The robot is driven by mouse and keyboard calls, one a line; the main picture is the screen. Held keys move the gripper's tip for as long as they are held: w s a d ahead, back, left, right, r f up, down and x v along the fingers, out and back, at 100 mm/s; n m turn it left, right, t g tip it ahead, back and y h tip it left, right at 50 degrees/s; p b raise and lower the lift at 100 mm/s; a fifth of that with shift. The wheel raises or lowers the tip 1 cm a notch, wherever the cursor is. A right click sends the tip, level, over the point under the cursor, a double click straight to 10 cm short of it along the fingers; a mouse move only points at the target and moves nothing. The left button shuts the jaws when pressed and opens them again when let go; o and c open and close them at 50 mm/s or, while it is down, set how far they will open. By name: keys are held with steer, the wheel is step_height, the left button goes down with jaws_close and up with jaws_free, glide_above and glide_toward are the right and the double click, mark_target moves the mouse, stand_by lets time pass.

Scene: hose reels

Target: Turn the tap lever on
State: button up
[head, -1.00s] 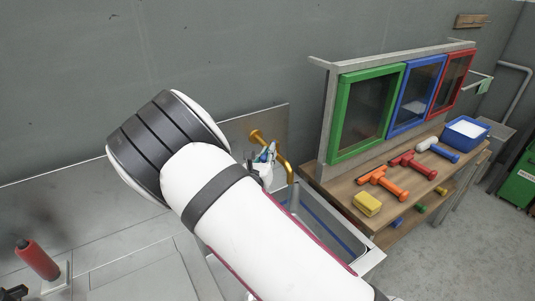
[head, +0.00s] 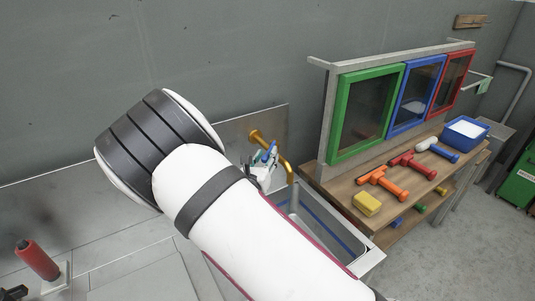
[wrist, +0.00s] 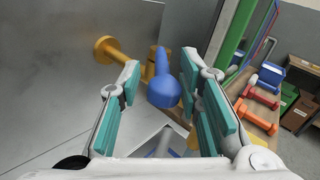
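The brass tap (head: 285,165) sticks out from the steel back panel above the sink. Its round wall flange (wrist: 105,48) and pipe show in the wrist view. The blue tap lever (wrist: 164,88) shows there between my two fingers, its rounded knob end toward the camera; it also shows in the head view (head: 270,152). My gripper (wrist: 160,85) is open, with teal pads on both sides of the lever. A gap shows on the left; the right pad is close, and I cannot tell whether it touches. In the head view my arm partly hides my gripper (head: 262,170).
The steel sink (head: 325,235) lies below the tap. A wooden bench (head: 335,185) to the right holds a yellow sponge (head: 367,204), several coloured tools and a blue tub (head: 466,133). Green, blue and red framed panels stand behind it. A red handle (head: 37,260) stands at lower left.

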steer(key=v, duration=1)
steer(key=shift+r, duration=0.1)
steer(key=s+d+r+m+g+h, duration=0.2)
steer(key=d+r+m+g+h, duration=0.35)
steer(key=d+m, duration=0.55)
steer(key=s+d+r+m+g+y, duration=0.1)
steer(key=s+d+r+m+g, duration=0.2)
steer(key=s+d+m+g, duration=0.3)
steer(key=s+d+r+m+g+y, duration=0.25)
steer(key=s+d+m, duration=0.25)
steer(key=s+d, duration=0.25)
steer(key=s+a+r+m+t+y+b, duration=0.1)
steer(key=s+a+r+m+t+y, duration=0.1)
steer(key=s+a+r+m+y, duration=0.3)
steer(key=s+r+m+y, duration=0.3)
steer(key=s+m, duration=0.4)
steer(key=shift+s+r+t+b, duration=0.3)
steer(key=shift+s+r, duration=0.05)
